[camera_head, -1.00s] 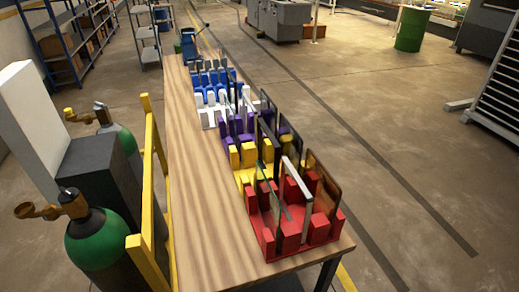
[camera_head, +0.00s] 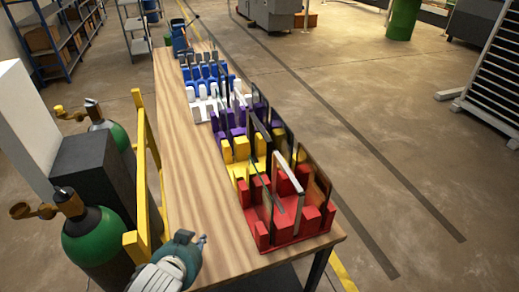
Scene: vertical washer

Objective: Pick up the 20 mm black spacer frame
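Several thin upright frames stand in a row of coloured racks on the wooden table. A dark frame (camera_head: 261,127) stands around the purple and yellow racks; I cannot tell its width or whether it is the 20 mm one. A silver-grey frame (camera_head: 288,168) stands in the red rack (camera_head: 262,236), nearest me. My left gripper (camera_head: 203,240) is at the bottom, over the table's near left part, left of the red rack and apart from it. It is small and seen at an angle, so its opening is unclear. My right gripper is not in view.
The yellow rack (camera_head: 241,148), white rack (camera_head: 203,110) and blue rack (camera_head: 187,74) continue the row away from me. The table's left strip (camera_head: 183,150) is bare. A yellow rail (camera_head: 140,165) and green gas cylinders (camera_head: 97,236) stand close along the left.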

